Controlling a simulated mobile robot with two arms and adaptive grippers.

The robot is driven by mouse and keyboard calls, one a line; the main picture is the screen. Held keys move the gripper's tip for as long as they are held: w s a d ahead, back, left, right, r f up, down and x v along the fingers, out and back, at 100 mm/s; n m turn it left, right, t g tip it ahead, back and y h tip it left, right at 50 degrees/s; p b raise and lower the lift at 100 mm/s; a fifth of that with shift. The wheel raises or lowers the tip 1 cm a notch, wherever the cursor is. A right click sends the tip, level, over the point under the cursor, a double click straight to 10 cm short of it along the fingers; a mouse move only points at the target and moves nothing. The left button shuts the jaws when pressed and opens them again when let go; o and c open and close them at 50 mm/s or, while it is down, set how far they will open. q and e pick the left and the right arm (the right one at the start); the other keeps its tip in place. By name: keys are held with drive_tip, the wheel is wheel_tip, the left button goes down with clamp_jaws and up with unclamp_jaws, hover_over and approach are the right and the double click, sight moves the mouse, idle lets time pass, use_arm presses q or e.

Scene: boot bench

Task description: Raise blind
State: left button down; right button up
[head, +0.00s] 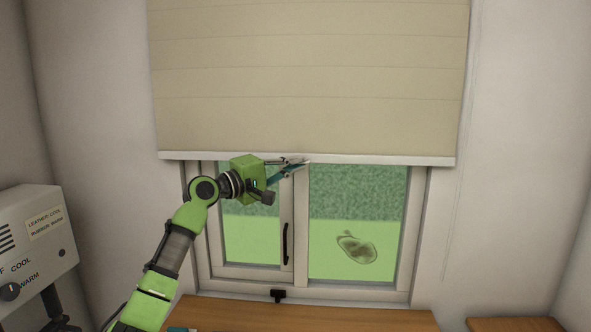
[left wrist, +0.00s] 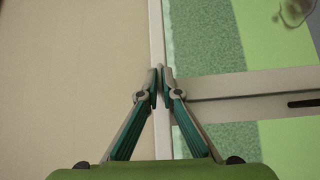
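The beige blind (head: 310,75) hangs over the upper part of the window (head: 357,190), and the lower panes show below it. Its white bottom rail (head: 390,159) runs almost level across the window. My left gripper (head: 297,163) is at the rail, near the middle of its length. In the left wrist view the blind's cloth (left wrist: 70,70) is on the left and the rail (left wrist: 157,25) runs up the picture. The fingertips of the left gripper (left wrist: 160,76) are closed on either side of the rail, pinching it. My right gripper is not in view.
A grey box with a dial and labels (head: 35,240) stands at the left. A wooden bench top (head: 300,317) lies below the window, with another wooden surface (head: 515,324) at right. The window has a dark handle (head: 286,243) and a brown smudge (head: 357,249).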

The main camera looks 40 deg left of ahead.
use_arm(q)
drive_tip(key=c, duration=2.2)
unclamp_jaws()
drive_tip(key=shift+c, duration=0.2)
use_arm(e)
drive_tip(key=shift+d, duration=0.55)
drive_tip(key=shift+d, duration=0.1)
use_arm(q)
drive_tip(key=v, duration=1.2)
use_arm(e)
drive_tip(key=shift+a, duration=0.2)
